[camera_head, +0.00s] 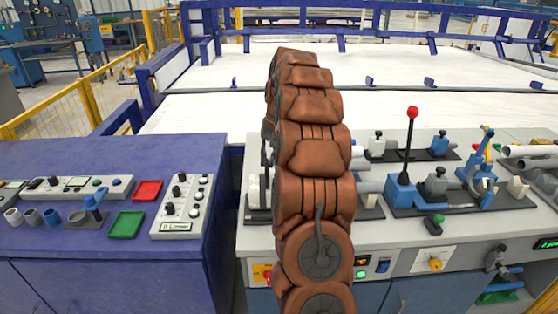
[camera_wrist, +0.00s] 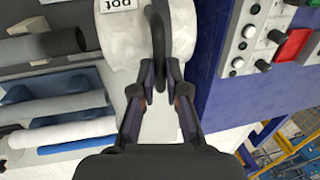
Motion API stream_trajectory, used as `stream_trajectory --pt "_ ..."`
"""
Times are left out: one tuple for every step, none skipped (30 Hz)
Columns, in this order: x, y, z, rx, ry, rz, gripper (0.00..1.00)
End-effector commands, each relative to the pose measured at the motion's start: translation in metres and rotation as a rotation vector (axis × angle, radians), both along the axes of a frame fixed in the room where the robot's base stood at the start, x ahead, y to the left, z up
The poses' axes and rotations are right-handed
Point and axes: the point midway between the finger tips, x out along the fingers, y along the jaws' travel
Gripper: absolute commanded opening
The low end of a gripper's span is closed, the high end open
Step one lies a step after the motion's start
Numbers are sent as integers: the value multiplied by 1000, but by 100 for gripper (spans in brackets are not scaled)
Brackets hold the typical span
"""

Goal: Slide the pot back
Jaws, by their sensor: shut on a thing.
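The pot (camera_wrist: 117,32) shows at the top of the wrist view as a pale, rounded body with a label reading "pot". A dark handle (camera_wrist: 158,40) runs down its middle toward my fingers. My gripper (camera_wrist: 155,88) is shut on this handle, with one dark finger on each side. The pot's far end is cut off by the frame's top edge. In the head view my brown arm hides most of the pot and gripper.
Several pipes (camera_wrist: 60,134) lie left of my gripper in the wrist view. A blue bench (camera_head: 110,165) with a control box (camera_head: 182,205) stands left of the grey bench (camera_head: 390,232). A red-knobbed lever (camera_head: 411,140) stands to the right of my arm.

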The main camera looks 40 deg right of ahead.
Motion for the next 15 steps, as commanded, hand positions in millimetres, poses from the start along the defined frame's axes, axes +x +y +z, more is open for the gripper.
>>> stream_trajectory --pt "2 4 -2 5 1 2 0" --pt "3 5 -2 5 1 2 0" --pt "3 6 -1 6 2 1 0" --pt "4 6 -1 6 1 1 0" --pt "4 6 -1 6 1 1 0" --pt "4 6 -1 7 2 1 0" --pt "4 6 -1 7 2 2 0" --pt "4 6 -1 8 1 2 0" --pt "4 7 -1 7 1 3 0" --pt "5 7 -1 7 1 4 0" --pt "5 7 -1 7 1 4 0" --pt "5 7 -1 8 0 4 17" --pt "5 7 -1 8 0 5 20" --pt "5 7 -1 8 0 4 24" --pt "5 7 -1 7 1 4 28"
